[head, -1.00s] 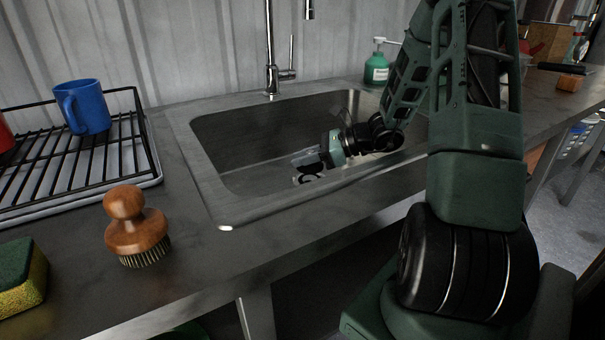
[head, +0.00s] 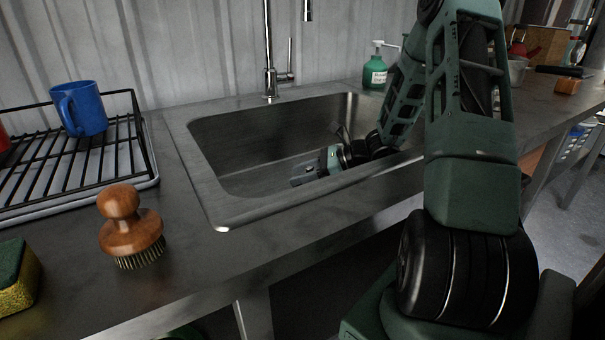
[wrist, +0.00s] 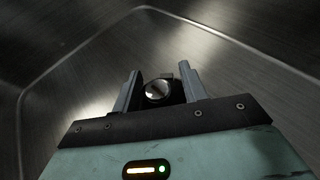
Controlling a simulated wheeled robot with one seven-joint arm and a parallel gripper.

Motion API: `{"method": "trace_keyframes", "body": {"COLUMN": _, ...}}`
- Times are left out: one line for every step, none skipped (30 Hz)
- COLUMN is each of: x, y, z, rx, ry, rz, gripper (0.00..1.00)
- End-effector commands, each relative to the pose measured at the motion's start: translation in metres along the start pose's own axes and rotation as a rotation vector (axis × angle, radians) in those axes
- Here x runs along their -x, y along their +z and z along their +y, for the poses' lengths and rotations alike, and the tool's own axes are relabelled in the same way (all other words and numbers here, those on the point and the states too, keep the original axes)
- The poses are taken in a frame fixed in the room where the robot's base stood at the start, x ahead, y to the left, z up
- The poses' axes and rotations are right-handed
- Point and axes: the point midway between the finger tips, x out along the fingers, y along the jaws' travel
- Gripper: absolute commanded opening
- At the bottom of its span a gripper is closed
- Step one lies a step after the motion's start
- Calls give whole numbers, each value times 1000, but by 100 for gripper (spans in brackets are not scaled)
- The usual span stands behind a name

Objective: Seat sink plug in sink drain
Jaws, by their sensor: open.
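The sink plug (wrist: 157,91) shows in the wrist view as a small dark piece with a round silvery top. It lies between the two spread fingers of my gripper (wrist: 160,88), apparently without being clamped. My gripper also shows in the head view (head: 302,177), low inside the metal sink (head: 240,137), near its front wall. The sink drain cannot be made out in either view. Whether the plug sits in the drain or beside it, I cannot tell. In the head view the plug is hidden by the gripper and the sink's front rim.
A faucet (head: 270,75) stands behind the sink, and a green soap bottle (head: 376,71) at its back right. A wooden brush (head: 130,225), a sponge (head: 17,280) and a dish rack (head: 150,150) with a blue mug (head: 80,108) are on the left.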

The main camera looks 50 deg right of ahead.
Motion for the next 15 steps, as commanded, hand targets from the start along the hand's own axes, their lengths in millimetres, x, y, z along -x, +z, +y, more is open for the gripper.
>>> {"method": "trace_keyframes", "body": {"x": 1, "y": 2, "z": 0, "rx": 0, "ry": 0, "rz": 0, "gripper": 43}}
{"method": "trace_keyframes", "body": {"x": 2, "y": 4, "z": 0, "rx": 1, "ry": 0, "rz": 0, "gripper": 43}}
{"method": "trace_keyframes", "body": {"x": 5, "y": 4, "z": 0, "rx": 0, "ry": -2, "rz": 0, "gripper": 43}}
{"method": "trace_keyframes", "body": {"x": 9, "y": 4, "z": -1, "rx": -1, "ry": -4, "rz": 1, "gripper": 43}}
{"method": "trace_keyframes", "body": {"x": 13, "y": 4, "z": -1, "rx": -1, "ry": -4, "rz": 1, "gripper": 43}}
{"method": "trace_keyframes", "body": {"x": 19, "y": 4, "z": -1, "rx": 0, "ry": -3, "rz": 1, "gripper": 43}}
{"method": "trace_keyframes", "body": {"x": 25, "y": 5, "z": -1, "rx": 1, "ry": -4, "rz": 0, "gripper": 43}}
{"method": "trace_keyframes", "body": {"x": 30, "y": 4, "z": -1, "rx": 0, "ry": -4, "rz": 1, "gripper": 43}}
{"method": "trace_keyframes", "body": {"x": 38, "y": 4, "z": -1, "rx": 1, "ry": -5, "rz": 1, "gripper": 43}}
{"method": "trace_keyframes", "body": {"x": 42, "y": 4, "z": -1, "rx": 0, "ry": -4, "rz": 0, "gripper": 43}}
{"method": "trace_keyframes", "body": {"x": 47, "y": 4, "z": -1, "rx": 1, "ry": -3, "rz": 0, "gripper": 43}}
{"method": "trace_keyframes", "body": {"x": 54, "y": 4, "z": -1, "rx": -1, "ry": -4, "rz": 1, "gripper": 43}}
{"method": "trace_keyframes", "body": {"x": 58, "y": 4, "z": -1, "rx": -1, "ry": -4, "rz": 1, "gripper": 43}}
{"method": "trace_keyframes", "body": {"x": 62, "y": 4, "z": -1, "rx": 0, "ry": -3, "rz": 0, "gripper": 43}}
{"method": "trace_keyframes", "body": {"x": 66, "y": 4, "z": -1, "rx": 0, "ry": -3, "rz": 0, "gripper": 43}}
